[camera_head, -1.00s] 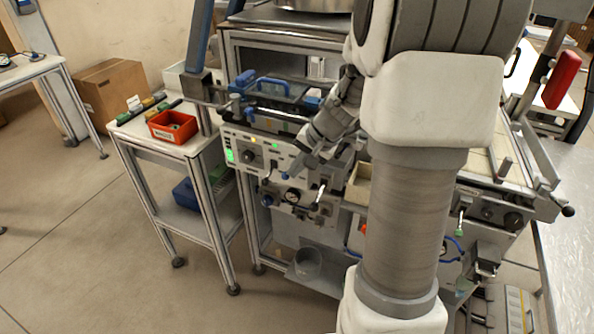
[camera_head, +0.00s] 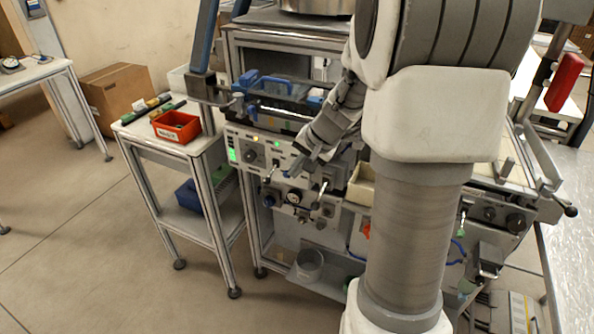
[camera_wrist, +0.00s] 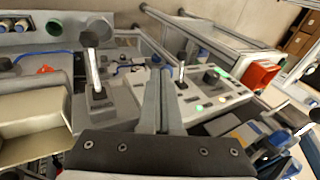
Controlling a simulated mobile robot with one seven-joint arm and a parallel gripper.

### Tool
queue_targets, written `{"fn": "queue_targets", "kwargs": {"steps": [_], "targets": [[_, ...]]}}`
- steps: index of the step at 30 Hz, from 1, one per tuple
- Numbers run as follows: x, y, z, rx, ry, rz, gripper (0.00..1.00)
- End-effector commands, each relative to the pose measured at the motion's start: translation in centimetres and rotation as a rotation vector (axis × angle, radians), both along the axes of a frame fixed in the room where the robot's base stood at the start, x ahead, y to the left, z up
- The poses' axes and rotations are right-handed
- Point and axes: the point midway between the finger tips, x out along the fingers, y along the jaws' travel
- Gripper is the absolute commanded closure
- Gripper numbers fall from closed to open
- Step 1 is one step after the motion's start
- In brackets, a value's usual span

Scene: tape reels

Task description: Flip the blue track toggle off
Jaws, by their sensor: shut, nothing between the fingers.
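The control panel (camera_head: 245,150) is on the front of the bench and carries several levers, knobs and green lights. A small blue tip (camera_head: 287,174), which looks like the blue track toggle, shows beside my gripper (camera_head: 294,168). In the wrist view the blue tip (camera_wrist: 157,59) is just beyond my shut, empty fingertips (camera_wrist: 158,72). The fingers hide what lies below it, so I cannot tell whether they touch it or which way it leans. A metal lever (camera_wrist: 181,74) stands close to its right and a grey-knobbed lever (camera_wrist: 98,62) farther left.
A red bin (camera_head: 176,127) sits on the side table at left. A cream tray (camera_head: 361,186) is right of the panel, and a clear cup (camera_head: 309,264) stands on the shelf below. The floor at left is open.

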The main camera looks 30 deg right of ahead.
Motion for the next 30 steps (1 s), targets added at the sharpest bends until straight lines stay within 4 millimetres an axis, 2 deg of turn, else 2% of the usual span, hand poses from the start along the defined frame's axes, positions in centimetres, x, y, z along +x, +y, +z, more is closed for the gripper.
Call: {"fn": "queue_targets", "kwargs": {"steps": [30], "targets": [[0.18, 0.19, -0.67, -0.057, -0.044, 0.001, 1.00]]}}
